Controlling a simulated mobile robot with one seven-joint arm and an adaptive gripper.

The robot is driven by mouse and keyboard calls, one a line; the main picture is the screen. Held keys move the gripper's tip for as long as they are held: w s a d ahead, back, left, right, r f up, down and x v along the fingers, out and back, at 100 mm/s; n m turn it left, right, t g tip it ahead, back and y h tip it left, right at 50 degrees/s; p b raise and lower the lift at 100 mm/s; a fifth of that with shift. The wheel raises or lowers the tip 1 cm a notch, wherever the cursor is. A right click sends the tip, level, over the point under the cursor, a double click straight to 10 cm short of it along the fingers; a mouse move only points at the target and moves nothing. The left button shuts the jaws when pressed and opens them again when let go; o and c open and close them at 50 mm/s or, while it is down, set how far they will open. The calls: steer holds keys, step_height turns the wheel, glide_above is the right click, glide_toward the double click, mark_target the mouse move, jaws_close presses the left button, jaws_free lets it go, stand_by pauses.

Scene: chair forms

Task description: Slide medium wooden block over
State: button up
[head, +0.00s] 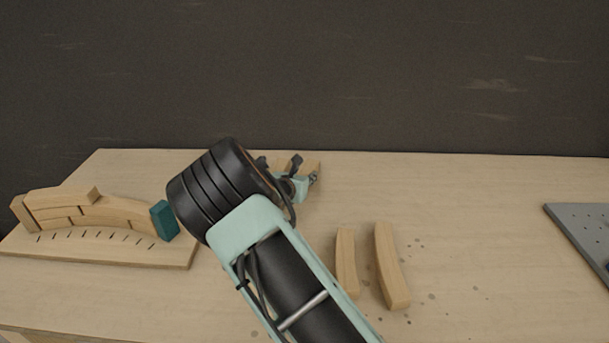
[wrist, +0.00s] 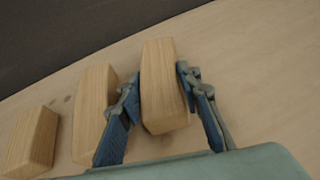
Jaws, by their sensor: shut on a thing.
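My gripper (wrist: 158,76) is shut on a pale wooden block (wrist: 162,95), with one blue finger against each side of it. The block is at the table surface; I cannot tell whether it touches it. In the head view my gripper (head: 297,184) is beyond my arm, and the held block (head: 313,168) is mostly hidden behind it. Two more wooden blocks, a left one (head: 346,262) and a longer curved right one (head: 392,265), lie apart on the table. Two blocks also show left of the gripper in the wrist view, one near (wrist: 94,112) and one farther left (wrist: 32,140).
At the left, a marked wooden board (head: 120,255) carries a curved stack of wooden pieces (head: 80,212) with a teal block (head: 164,221) at its right end. A grey perforated plate (head: 590,232) lies at the right edge. The table (head: 480,220) between is clear.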

steer(key=o, duration=1.3)
steer(key=v, duration=1.2)
steer(key=shift+r, duration=0.1)
steer(key=shift+s, duration=0.1)
